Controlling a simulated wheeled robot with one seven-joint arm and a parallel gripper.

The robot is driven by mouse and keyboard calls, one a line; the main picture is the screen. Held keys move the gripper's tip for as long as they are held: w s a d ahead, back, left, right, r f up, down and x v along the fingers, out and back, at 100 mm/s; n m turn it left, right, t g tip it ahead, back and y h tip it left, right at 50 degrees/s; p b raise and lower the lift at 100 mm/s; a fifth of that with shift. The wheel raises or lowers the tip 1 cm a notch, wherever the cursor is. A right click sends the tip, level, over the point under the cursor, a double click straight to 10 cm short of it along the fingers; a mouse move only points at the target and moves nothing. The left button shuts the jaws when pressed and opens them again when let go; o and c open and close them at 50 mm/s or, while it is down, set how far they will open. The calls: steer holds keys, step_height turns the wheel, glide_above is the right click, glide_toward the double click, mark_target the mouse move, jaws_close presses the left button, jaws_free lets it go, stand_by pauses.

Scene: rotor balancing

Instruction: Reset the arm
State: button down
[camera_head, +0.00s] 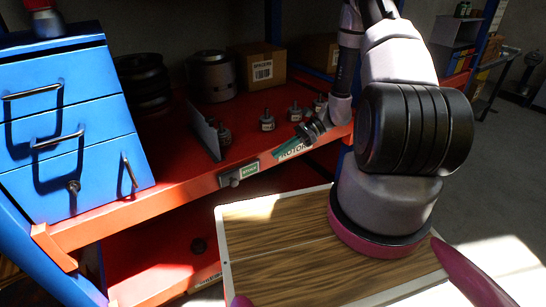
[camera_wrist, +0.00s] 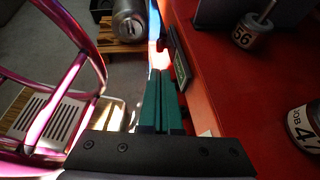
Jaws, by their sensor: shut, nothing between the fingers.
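My arm (camera_head: 395,60) rises from its mount on the wood-topped base and bends over, with its forearm reaching down toward the red shelf's front edge. My gripper (camera_wrist: 161,80) shows two green fingers side by side and touching in the wrist view, with nothing held.
The red shelf (camera_head: 180,192) holds small labelled weights (camera_head: 267,122), dark rotors (camera_head: 212,75) and a cardboard box (camera_head: 262,66). A blue drawer cabinet (camera_head: 75,110) stands at left. In the wrist view, weights marked 56 (camera_wrist: 250,36) and 47 (camera_wrist: 305,125) sit right of the fingers.

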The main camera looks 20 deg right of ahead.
step_height(320, 180, up, 25)
steer(key=s+n+t+h, duration=0.1)
steer(key=s+n+h, duration=0.1)
steer(key=n+h, duration=0.45)
steer(key=s+d+r+n+t+h, duration=0.1)
steer(key=s+r+n+t+h, duration=0.1)
steer(key=s+r, duration=0.4)
steer(key=s+d+r+n+t+h, duration=0.1)
steer(key=s+r+n+t, duration=0.3)
steer(key=r, duration=0.9)
steer(key=s+t+h, duration=0.1)
steer(key=s, duration=0.2)
steer(key=shift+t, duration=0.4)
steer(key=shift+d, duration=0.1)
